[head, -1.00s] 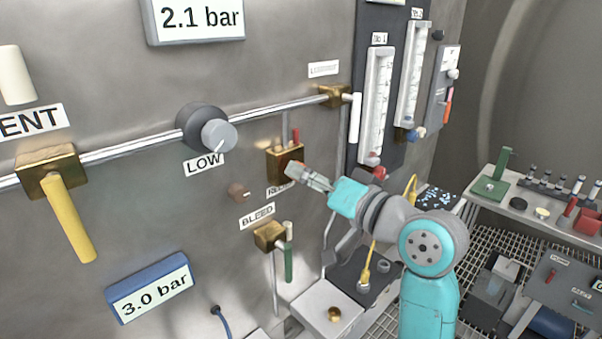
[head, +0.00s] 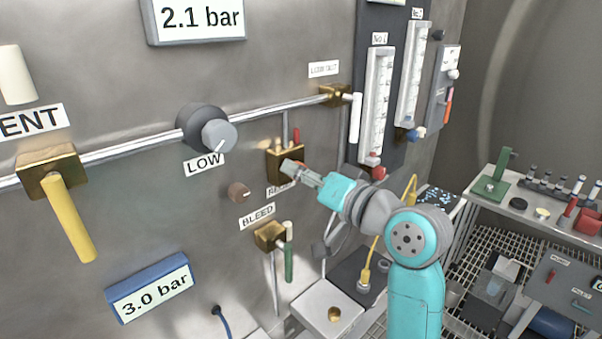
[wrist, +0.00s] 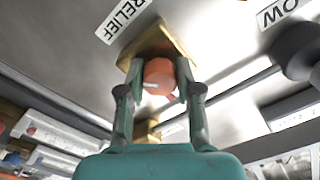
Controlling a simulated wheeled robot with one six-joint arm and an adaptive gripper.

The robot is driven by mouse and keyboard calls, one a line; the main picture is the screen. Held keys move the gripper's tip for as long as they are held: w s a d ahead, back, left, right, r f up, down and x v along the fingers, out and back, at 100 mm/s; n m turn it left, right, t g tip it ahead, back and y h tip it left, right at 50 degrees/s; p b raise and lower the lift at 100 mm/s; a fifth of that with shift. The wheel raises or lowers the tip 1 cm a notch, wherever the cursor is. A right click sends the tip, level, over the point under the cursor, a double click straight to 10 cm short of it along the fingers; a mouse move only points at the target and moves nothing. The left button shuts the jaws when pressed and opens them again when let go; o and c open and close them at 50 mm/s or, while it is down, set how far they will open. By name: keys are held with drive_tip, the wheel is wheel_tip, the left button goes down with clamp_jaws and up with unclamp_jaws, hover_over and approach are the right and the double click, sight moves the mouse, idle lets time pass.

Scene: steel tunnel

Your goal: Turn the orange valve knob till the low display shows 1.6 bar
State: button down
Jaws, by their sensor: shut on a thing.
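The orange valve knob (wrist: 158,74) shows in the wrist view on a brass block (wrist: 157,43) beside the RELIEF label. My gripper (head: 297,168) is at this block in the head view, where its fingers mostly hide the knob. In the wrist view my gripper (wrist: 160,82) has one finger on each side of the knob and is shut on it. A pale mark shows on the knob's face. In the head view, a blue-framed display (head: 151,289) low on the wall reads 3.0 bar. A grey-framed display (head: 195,20) at the top reads 2.1 bar.
A grey LOW knob (head: 218,135) stands out left of my gripper. A yellow lever (head: 70,218) hangs at the left. A steel pipe (head: 265,112) crosses above.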

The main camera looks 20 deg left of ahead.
drive_tip(key=shift+n, duration=0.3)
drive_tip(key=n, duration=0.4)
drive_tip(key=shift+n, duration=2.5)
drive_tip(key=c, duration=0.8)
unclamp_jaws()
drive_tip(key=shift+o, duration=0.2)
drive_tip(key=shift+d, duration=0.15)
drive_tip(key=v, duration=1.1)
drive_tip(key=shift+s+d, duration=0.15)
drive_tip(key=shift+d, duration=0.2)
drive_tip(key=shift+f, duration=0.1)
